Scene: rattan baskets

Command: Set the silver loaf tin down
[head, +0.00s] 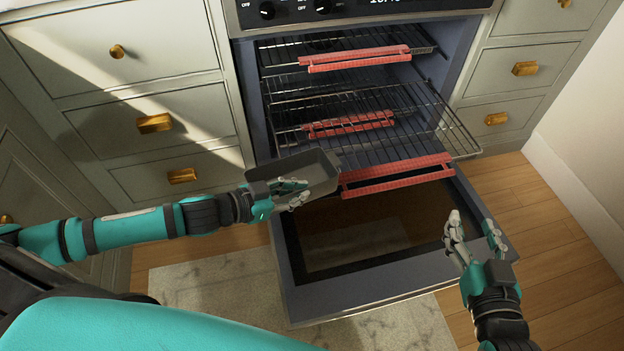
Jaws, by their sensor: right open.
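The silver loaf tin (316,166) looks dark grey in this light. It is in my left gripper (299,191), with the fingers at its near wall, in front of the left front corner of the middle oven rack. The tin is above the open oven door (292,255); I cannot tell whether it touches the rack. The middle rack (405,118) is pulled out, with a red guard (397,176) along its front edge. My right gripper (477,236) is open and empty, over the right side of the door.
An upper rack (345,50) with a red guard sits inside the oven, and another red strip (350,124) shows below the middle rack. Drawers with brass knobs flank the oven. A pale rug (215,285) lies on the wooden floor. The middle rack's top is clear.

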